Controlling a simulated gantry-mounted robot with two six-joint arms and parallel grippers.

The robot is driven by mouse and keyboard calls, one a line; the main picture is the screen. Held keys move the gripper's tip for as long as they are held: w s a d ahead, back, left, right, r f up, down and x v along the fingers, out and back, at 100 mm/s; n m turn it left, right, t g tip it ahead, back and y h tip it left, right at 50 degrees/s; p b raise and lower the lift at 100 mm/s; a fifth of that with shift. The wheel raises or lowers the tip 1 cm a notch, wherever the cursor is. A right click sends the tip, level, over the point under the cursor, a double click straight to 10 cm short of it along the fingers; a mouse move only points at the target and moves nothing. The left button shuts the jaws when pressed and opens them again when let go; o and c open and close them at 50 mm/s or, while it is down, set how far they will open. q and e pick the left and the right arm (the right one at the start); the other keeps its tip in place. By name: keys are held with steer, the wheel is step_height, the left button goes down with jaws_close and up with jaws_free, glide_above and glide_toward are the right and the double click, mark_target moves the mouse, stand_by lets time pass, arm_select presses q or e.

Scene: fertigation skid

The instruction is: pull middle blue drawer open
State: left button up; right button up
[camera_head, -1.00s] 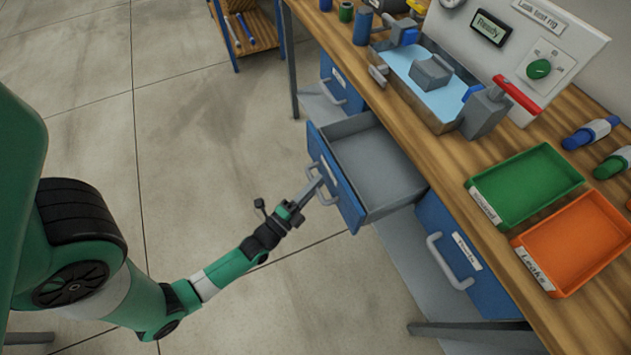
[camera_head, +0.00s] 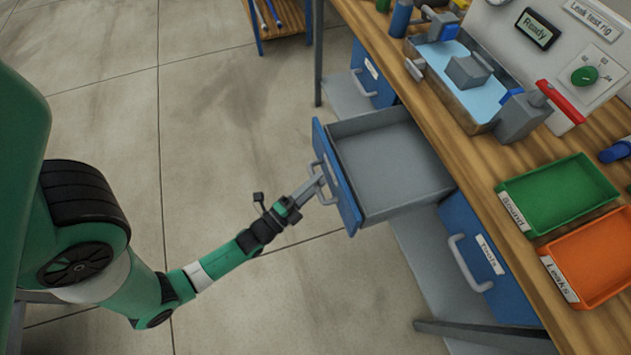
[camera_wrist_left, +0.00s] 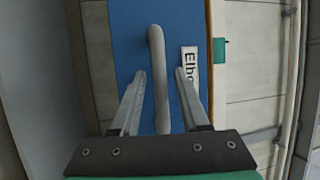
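The middle blue drawer (camera_head: 335,178) stands pulled out from under the wooden bench, and its grey empty inside (camera_head: 390,165) shows. My left gripper (camera_head: 318,187) is at the grey handle (camera_head: 329,180) on its blue front. In the left wrist view, the two fingers (camera_wrist_left: 159,75) stand on either side of the handle (camera_wrist_left: 156,50), with narrow gaps, so the gripper looks open around it. The drawer's label, partly covered by a finger, reads "Elbo" (camera_wrist_left: 190,62). My right gripper is in no view.
Closed blue drawers flank it, one farther back (camera_head: 372,75) and one labelled "Tools" (camera_head: 485,260). The bench (camera_head: 440,125) holds a green tray (camera_head: 560,195), an orange tray (camera_head: 600,260) and a leak testing rig.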

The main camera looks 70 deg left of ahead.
arm_select(q)
steer(key=shift+s, duration=0.1)
steer(key=p+v, duration=0.2)
steer(key=v, duration=0.9)
steer(key=shift+s, duration=0.15)
steer(key=shift+d, duration=0.1)
stand_by(0.4)
